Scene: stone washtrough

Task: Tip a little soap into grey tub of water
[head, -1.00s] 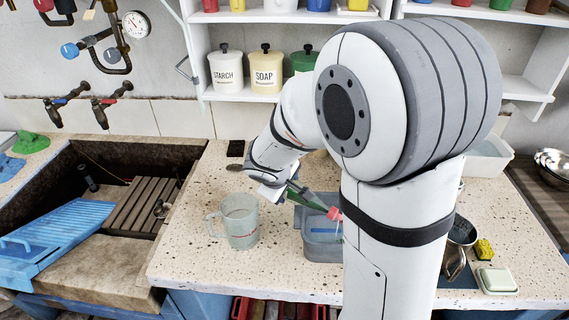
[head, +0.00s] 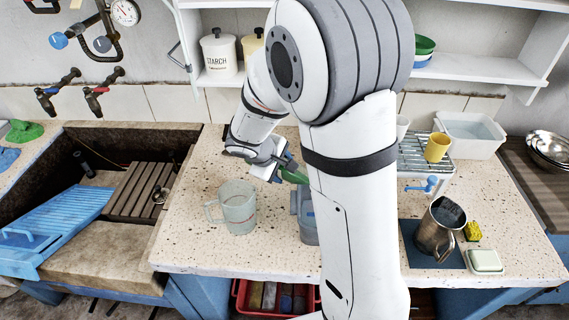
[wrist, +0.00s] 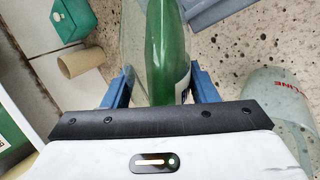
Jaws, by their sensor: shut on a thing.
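My gripper (head: 280,168) is shut on a green bottle (wrist: 165,45), which shows between the blue fingers (wrist: 160,88) in the wrist view. In the head view only a short green piece of the bottle (head: 294,177) shows; my arm hides the rest, including its mouth. The grey tub (head: 308,228) stands on the counter, mostly hidden behind my arm. A grey-blue edge of it shows at the top of the wrist view (wrist: 208,12). I cannot see the tub's water or whether soap is flowing.
A clear jug (head: 238,210) stands left of the tub. The stone trough (head: 95,245) is further left. A metal pitcher (head: 437,230), yellow sponge (head: 473,231) and soap dish (head: 486,260) are on the right. A cardboard tube (wrist: 82,60) and green box (wrist: 72,18) show in the wrist view.

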